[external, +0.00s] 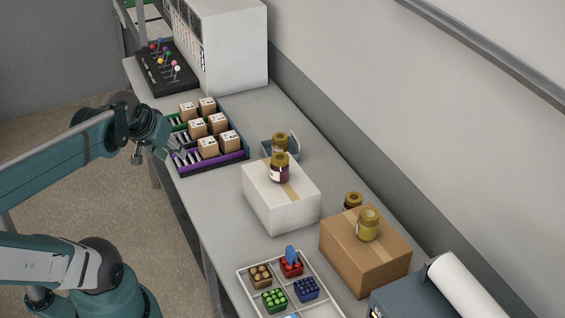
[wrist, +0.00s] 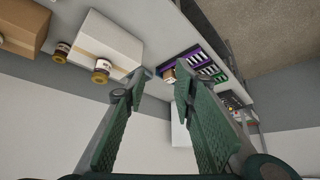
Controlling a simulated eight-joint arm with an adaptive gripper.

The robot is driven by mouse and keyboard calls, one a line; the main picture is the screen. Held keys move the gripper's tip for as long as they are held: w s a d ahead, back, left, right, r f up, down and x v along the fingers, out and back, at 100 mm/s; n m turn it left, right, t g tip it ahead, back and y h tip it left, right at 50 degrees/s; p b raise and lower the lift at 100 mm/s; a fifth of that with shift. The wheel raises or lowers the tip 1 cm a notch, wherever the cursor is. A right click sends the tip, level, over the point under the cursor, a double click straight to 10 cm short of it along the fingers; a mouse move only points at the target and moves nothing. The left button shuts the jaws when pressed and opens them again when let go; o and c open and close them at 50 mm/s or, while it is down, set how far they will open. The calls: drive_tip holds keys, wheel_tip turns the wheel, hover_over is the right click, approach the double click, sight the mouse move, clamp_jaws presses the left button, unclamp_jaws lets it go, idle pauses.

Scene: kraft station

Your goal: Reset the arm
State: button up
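My gripper (external: 172,147) is at the end of the green arm, at the left edge of the bench in the external view, beside the row of coloured trays. In the wrist view my gripper (wrist: 158,88) has its two green fingers spread apart with nothing between them. The fingers look outward toward the bench and the wall. Whether the fingertips touch the trays is hard to tell from the external view.
A bench (external: 222,202) runs along the wall. It bears trays with several small boxes (external: 208,147), a white box (external: 280,200) with a jar (external: 279,167), a cardboard box (external: 365,255) with a jar (external: 368,224), a divided tray (external: 243,270), and a white cabinet (external: 235,50).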

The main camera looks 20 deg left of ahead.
drive_tip(key=shift+f, duration=0.15)
wheel_tip(320, 180, down, 9)
drive_tip(key=b, duration=0.9)
idle(0.9)
